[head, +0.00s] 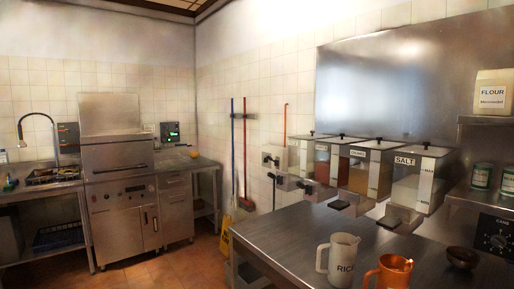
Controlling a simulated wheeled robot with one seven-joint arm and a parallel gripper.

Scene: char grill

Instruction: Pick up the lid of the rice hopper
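A row of clear-sided hoppers with flat grey lids and small black knobs stands at the right, behind the steel counter. The nearest hopper (407,188) has a label reading SALT, and its lid (435,151) is on. A hopper with tan contents (360,178) stands left of it, also with its lid (372,145) on. A darker reddish-brown hopper (323,165) and a pale one (300,150) stand farther left. Their labels are too small to read, so I cannot tell which is the rice hopper. My gripper is not in view.
On the steel counter (290,235) stand a white pitcher (338,255) marked RIC, an orange pitcher (390,272) and a dark bowl (462,257). A shelf with a flour container (493,92) and cans is at right. Open floor (190,262) lies left of the counter.

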